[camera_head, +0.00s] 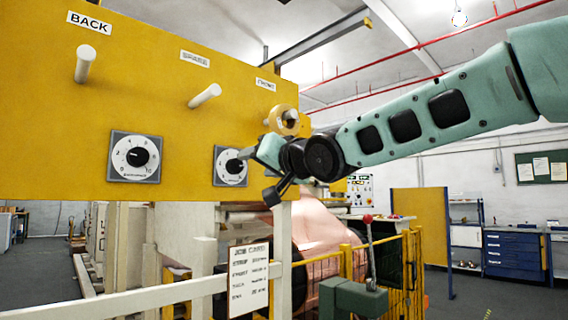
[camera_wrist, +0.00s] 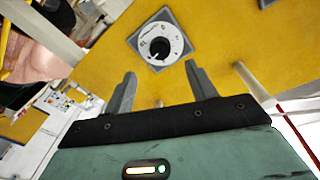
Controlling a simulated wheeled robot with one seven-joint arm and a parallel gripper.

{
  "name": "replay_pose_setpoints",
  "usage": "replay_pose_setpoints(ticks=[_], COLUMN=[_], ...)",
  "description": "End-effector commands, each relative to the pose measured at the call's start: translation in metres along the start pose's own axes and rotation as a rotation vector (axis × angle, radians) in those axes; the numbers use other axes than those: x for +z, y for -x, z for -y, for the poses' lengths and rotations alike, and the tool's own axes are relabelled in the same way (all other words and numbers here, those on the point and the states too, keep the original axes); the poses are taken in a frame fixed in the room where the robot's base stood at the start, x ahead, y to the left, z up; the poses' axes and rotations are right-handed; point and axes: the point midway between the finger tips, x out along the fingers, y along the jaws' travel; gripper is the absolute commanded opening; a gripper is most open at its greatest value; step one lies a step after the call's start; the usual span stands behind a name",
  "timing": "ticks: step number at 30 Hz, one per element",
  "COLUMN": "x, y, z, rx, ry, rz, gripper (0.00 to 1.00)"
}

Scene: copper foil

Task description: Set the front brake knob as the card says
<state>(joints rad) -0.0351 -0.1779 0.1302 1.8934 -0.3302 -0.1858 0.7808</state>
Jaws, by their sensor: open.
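The front brake knob (camera_head: 231,166) is a black knob on a white dial with a square grey plate, the right one of two dials on the yellow panel. In the wrist view the knob (camera_wrist: 160,48) lies ahead of the fingertips, roughly centred between them and apart from them. Its white pointer mark points to the lower left there, with the dial seen turned over. My gripper (camera_head: 256,172) is open and empty, just right of the dial. The job card (camera_head: 249,279) hangs below on the white rail; its lines, including one that seems to read FRONT, are too small to read surely.
The back dial (camera_head: 136,157) sits further left on the panel. White pegs stick out above, under the BACK (camera_head: 90,22) and SPARE (camera_head: 195,58) labels. A yellow ring (camera_head: 284,120) hangs under the right label. A red-topped lever (camera_head: 368,245) and yellow fence (camera_head: 410,260) stand below right.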

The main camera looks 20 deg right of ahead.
Motion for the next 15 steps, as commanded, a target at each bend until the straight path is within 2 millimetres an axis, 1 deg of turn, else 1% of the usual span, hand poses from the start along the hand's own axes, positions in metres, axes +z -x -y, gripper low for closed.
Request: replay_pose_setpoints(ticks=[1, 3, 5, 15], x=[0.001, 0.001, -0.005, -0.006], y=[0.013, 0.030, 0.033, 0.054], z=[0.002, 0.001, 0.004, 0.003], rx=[-0.004, -0.004, -0.002, 0.000], ry=[0.001, 0.000, -0.002, -0.003], rz=[-0.001, -0.001, 0.006, 0.005], gripper=[0.57, 0.57, 0.57, 0.57])
